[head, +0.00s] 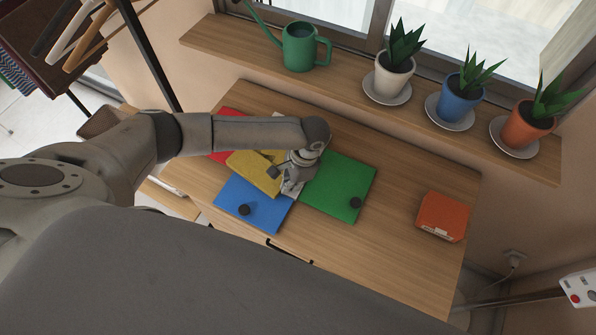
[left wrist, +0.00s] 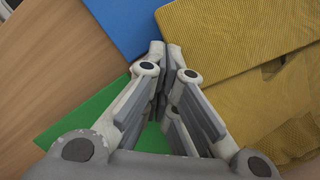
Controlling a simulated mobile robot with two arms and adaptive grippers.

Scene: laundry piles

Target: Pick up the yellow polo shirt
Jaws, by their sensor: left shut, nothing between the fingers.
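The yellow polo shirt (head: 252,172) lies folded flat on the wooden table, partly hidden under my left arm in the head view. It fills the right side of the left wrist view (left wrist: 235,40). My left gripper (head: 288,188) is at the shirt's right edge in the head view, pointing down. In the left wrist view its fingertips (left wrist: 171,48) are together with nothing between them, close to the shirt's edge where it meets the blue cloth. I cannot tell whether they touch the shirt. My right gripper is not in view.
A blue folded cloth (head: 240,207), a green one (head: 345,185) and a red one (head: 228,112) surround the shirt. A shelf (head: 340,75) holds a watering can and potted plants.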

